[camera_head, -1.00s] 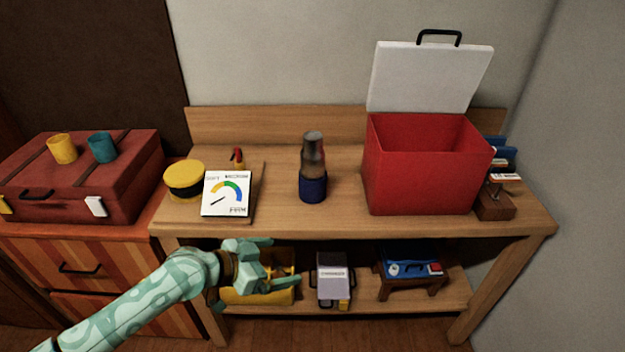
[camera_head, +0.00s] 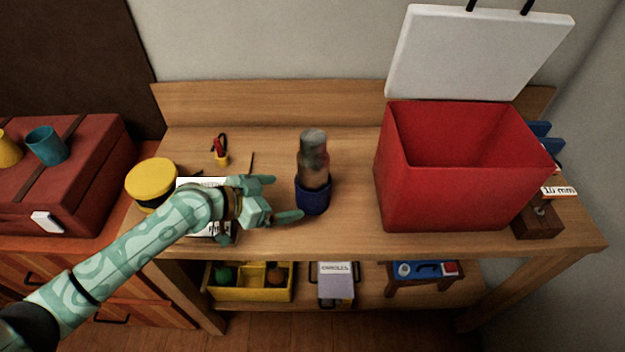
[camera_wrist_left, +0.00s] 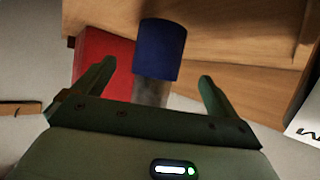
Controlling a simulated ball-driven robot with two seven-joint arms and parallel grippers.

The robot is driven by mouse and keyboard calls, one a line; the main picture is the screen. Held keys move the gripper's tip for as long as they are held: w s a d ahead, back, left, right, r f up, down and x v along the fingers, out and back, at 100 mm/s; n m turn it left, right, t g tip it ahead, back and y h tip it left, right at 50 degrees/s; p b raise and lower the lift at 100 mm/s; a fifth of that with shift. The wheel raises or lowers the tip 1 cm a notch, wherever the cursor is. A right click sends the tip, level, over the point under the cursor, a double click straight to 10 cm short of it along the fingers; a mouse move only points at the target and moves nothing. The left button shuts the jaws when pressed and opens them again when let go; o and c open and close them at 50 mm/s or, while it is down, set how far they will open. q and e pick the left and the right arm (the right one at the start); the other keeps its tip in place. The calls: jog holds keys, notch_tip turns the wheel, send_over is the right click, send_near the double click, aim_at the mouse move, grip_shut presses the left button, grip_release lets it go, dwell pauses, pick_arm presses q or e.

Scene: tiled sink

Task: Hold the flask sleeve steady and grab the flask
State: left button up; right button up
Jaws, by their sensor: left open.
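The flask (camera_head: 314,157) is a grey-brown bottle standing upright on the wooden bench, its lower part inside a dark blue sleeve (camera_head: 312,196). My left gripper (camera_head: 283,198) is open and just left of the sleeve, with its fingers pointing toward it. In the left wrist view the blue sleeve (camera_wrist_left: 160,50) is ahead of the open fingers, and part of the grey flask (camera_wrist_left: 150,92) shows between them. The gripper (camera_wrist_left: 155,80) has nothing clamped. My right gripper is not in view.
A red cooler (camera_head: 455,190) with its white lid (camera_head: 480,50) raised stands right of the flask. A yellow-lidded tin (camera_head: 152,180) and a white gauge card (camera_head: 195,184), partly hidden by my arm, are on the left. The bench between flask and cooler is clear.

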aim_at(298, 195)
pick_arm(q)
jog(key=b+x, duration=0.1)
jog(key=x, duration=0.1)
jog(key=shift+d+f, duration=0.15)
jog(key=shift+f, duration=0.1)
jog(key=b+x, duration=0.3)
jog(key=x, duration=0.2)
jog(key=shift+w+d+f, duration=0.1)
jog(key=shift+w, duration=0.15)
jog(key=shift+b+x, duration=0.4)
jog(key=shift+x, duration=0.35)
jog(key=shift+d, duration=0.1)
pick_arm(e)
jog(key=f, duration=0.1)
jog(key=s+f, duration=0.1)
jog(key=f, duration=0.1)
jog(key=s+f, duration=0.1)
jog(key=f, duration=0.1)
